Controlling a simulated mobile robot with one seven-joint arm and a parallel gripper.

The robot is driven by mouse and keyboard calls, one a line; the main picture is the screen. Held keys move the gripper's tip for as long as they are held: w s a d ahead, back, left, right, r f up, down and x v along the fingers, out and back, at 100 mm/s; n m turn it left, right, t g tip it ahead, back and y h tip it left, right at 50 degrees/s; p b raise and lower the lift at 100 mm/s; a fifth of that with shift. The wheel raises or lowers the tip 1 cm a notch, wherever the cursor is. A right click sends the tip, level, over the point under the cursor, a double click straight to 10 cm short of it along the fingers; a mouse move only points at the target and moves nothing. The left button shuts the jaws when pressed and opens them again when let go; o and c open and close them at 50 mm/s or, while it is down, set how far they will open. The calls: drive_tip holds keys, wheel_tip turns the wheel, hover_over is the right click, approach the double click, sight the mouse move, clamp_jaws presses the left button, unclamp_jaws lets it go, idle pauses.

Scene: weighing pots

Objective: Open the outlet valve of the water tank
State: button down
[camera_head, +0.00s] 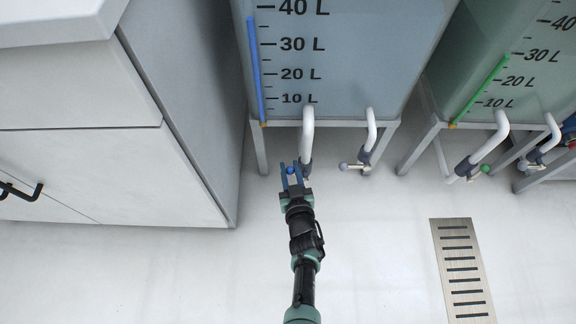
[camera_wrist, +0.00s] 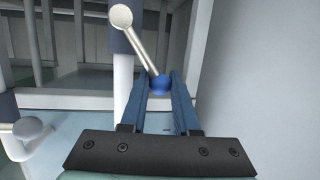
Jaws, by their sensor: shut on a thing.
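The water tank (camera_head: 345,60) with a blue level bar stands on a grey frame in the head view. Two white pipes come down its front. The left pipe (camera_head: 307,128) ends near my gripper (camera_head: 291,175). In the wrist view, the valve lever (camera_wrist: 138,42) is a metal rod with a round pale hub at one end and a blue knob (camera_wrist: 160,84) at the other. My gripper (camera_wrist: 161,95) is shut on the blue knob, between its blue fingertips. The blue knob also shows between the fingers in the head view (camera_head: 290,170). The lever is mostly hidden there.
A second pipe with a pale-handled valve (camera_head: 357,166) is to the right. A greenish tank (camera_head: 510,65) with a green knob (camera_head: 485,169) stands further right. A grey cabinet (camera_head: 90,120) is close on the left. A floor drain (camera_head: 462,270) lies right; the floor around my arm is clear.

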drive_tip(key=shift+d+r+m, duration=0.2)
drive_tip(key=shift+d+m, duration=0.1)
drive_tip(key=shift+m, duration=0.1)
drive_tip(key=c, duration=0.7)
unclamp_jaws()
drive_tip(key=shift+o, duration=0.2)
